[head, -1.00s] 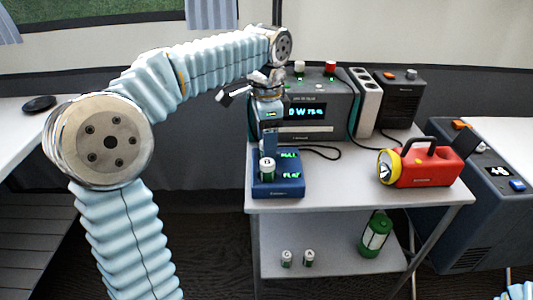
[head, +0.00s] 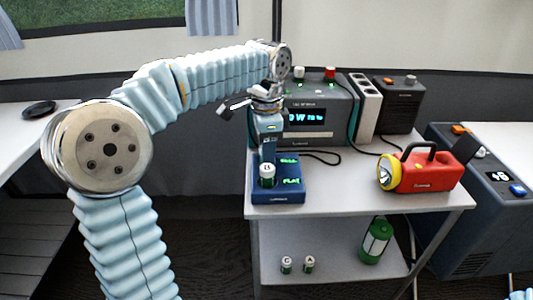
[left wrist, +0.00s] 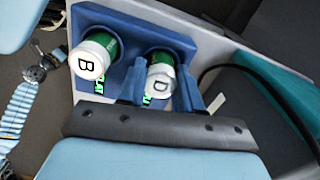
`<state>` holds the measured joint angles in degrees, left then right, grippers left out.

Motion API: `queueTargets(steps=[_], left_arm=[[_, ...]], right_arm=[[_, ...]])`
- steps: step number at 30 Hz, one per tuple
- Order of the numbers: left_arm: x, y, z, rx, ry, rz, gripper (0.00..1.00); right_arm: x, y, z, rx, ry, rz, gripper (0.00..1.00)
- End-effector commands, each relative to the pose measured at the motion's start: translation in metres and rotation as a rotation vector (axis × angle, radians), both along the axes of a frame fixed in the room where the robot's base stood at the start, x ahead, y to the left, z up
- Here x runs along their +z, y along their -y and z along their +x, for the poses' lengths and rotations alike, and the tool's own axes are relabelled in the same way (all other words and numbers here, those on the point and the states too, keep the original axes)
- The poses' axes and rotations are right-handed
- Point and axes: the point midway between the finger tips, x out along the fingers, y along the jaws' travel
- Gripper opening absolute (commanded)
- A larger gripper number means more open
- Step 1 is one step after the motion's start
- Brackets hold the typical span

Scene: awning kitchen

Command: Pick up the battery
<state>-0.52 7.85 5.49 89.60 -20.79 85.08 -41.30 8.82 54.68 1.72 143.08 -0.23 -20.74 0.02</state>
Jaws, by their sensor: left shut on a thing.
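My left gripper (head: 268,152) is low over a blue battery tester (head: 290,194) on the table. In the left wrist view my left gripper (left wrist: 163,92) has its two blue fingers on either side of a green and white battery marked D (left wrist: 162,76), shut on it. Battery D stands in the blue tester, and I cannot tell whether it is raised at all. A second battery, marked B (left wrist: 92,58), stands beside it in the tester, outside the fingers. In the head view battery B (head: 267,172) shows in front, and the gripper hides battery D. My right gripper is not in view.
A grey power unit (head: 318,108) with a lit display stands behind the tester. A red flashlight (head: 428,174) lies to the right. Tabletop (head: 345,185) between tester and flashlight is clear.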

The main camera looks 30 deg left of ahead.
Motion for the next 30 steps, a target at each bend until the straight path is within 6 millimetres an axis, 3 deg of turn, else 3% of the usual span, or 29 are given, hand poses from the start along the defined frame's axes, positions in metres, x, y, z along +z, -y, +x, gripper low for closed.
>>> queueTargets(steps=[5,9,18,30], left_arm=[[0.011,0.000,0.001,0.000,0.003,0.000,0.08],[0.034,0.000,0.001,0.000,0.005,-0.001,0.08],[0.091,0.038,-0.032,-0.004,0.004,0.000,0.08],[0.125,0.098,-0.084,-0.002,0.002,-0.001,0.08]], right_arm=[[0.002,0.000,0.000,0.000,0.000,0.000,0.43],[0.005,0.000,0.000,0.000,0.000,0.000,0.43],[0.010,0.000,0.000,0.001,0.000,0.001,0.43],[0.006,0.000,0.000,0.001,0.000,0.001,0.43]])
